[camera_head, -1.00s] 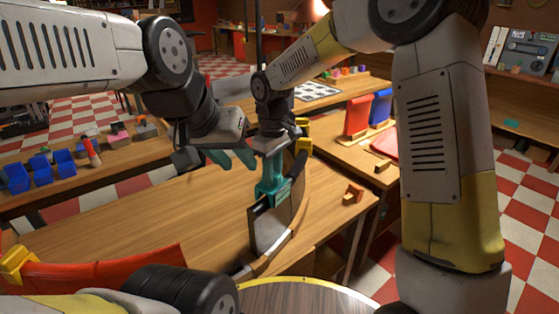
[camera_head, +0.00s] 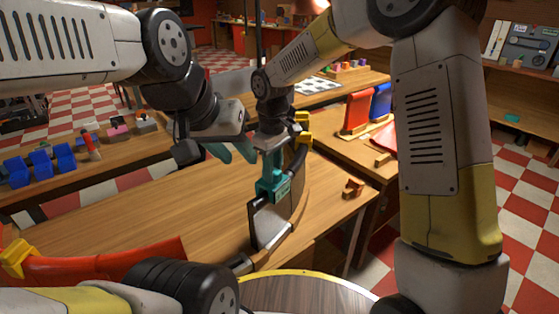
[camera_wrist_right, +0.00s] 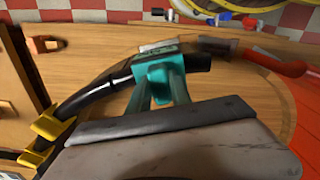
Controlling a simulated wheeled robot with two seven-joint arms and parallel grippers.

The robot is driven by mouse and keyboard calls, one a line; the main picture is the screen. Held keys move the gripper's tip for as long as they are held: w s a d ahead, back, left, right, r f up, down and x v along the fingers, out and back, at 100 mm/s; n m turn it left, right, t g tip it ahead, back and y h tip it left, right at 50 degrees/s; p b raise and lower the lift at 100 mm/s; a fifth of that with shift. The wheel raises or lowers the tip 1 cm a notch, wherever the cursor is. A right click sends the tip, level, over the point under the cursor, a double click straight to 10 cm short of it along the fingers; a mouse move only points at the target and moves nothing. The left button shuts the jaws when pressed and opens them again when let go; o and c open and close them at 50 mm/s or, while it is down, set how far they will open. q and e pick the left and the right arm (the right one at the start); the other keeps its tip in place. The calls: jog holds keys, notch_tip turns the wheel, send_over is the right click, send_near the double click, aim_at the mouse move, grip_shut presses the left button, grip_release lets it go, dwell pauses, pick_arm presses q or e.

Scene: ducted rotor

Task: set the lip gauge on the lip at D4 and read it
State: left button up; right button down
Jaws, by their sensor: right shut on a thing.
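My right gripper (camera_head: 273,155) reaches down from the upper right and is shut on the teal lip gauge (camera_head: 272,188). In the right wrist view the teal fingers meet at the gauge (camera_wrist_right: 158,66), which appears at the black curved lip (camera_wrist_right: 112,84). I cannot tell whether it is fully seated. The lip also shows in the head view (camera_head: 301,157). A grey, dark-edged plate (camera_head: 269,222) stands below the gauge. My left gripper (camera_head: 232,151) has its teal fingers apart, left of the gauge, with nothing between them. No D4 mark or gauge reading is legible.
Yellow clamps (camera_wrist_right: 52,126) sit along the lip. A red-orange curved section (camera_head: 110,265) lies at the lower left. Blue bins (camera_head: 40,168) stand at left. The table's middle is clear.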

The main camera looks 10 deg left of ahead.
jog(key=shift+f, duration=0.1)
jog(key=c, duration=1.1)
grip_release()
notch_tip(320, 180, up, 8)
jog(key=shift+f, duration=0.2)
jog(key=shift+r, duration=0.1)
